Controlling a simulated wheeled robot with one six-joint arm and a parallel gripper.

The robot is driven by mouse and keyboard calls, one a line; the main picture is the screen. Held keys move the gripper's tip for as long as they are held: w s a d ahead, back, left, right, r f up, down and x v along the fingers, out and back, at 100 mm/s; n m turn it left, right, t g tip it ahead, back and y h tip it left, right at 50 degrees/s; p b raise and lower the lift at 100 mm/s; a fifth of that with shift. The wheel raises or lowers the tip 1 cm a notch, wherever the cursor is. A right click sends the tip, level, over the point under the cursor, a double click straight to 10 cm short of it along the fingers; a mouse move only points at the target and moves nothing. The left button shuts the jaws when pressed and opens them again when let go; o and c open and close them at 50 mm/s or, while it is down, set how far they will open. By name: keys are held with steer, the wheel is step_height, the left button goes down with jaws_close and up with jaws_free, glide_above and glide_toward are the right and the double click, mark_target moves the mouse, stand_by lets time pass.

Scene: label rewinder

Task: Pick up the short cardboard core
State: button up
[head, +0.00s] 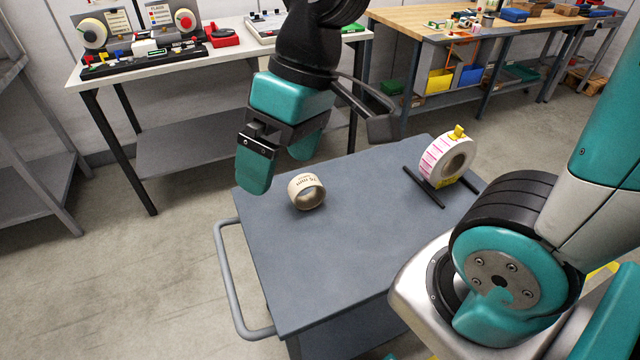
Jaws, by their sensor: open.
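The short cardboard core (307,191) is a cream ring with dark printing on its outside. It lies on its side on the blue-grey cart top (350,250), near the far left edge, with its open end facing the front. My gripper (279,168) has two teal fingers and is open and empty. In the picture it is above and to the left of the core, apart from it. The right finger is partly hidden behind the gripper body.
A label roll (447,158) with pink labels and a yellow clip stands on black bars at the cart's right side. A grey handle (228,285) sticks out at the cart's left. A white-topped bench (150,72) and a wooden bench (440,17) stand behind. The cart's front middle is clear.

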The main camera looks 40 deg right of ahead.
steer(key=w+d+f+m+b, duration=0.25)
steer(key=w+d+f, duration=0.4)
steer(key=w, duration=0.45)
steer(key=m+b, duration=0.2)
steer(key=m, duration=0.3)
glide_toward(312, 179)
steer(key=shift+h, duration=0.3)
steer(key=x, duration=0.2)
steer(key=p+x, duration=0.1)
steer(key=x, duration=0.2)
steer(key=p+x, duration=0.1)
steer(key=x, duration=0.1)
steer(key=shift+a+f, duration=0.2)
steer(key=shift+a, duration=0.2)
steer(key=shift+p+x, duration=0.9)
steer(key=shift+x, duration=2.15)
steer(key=shift+w, duration=0.2)
steer(key=c, duration=0.6)
steer(key=shift+r, duration=0.1)
step_height(312, 179, up, 20)
steer(key=b, duration=0.2)
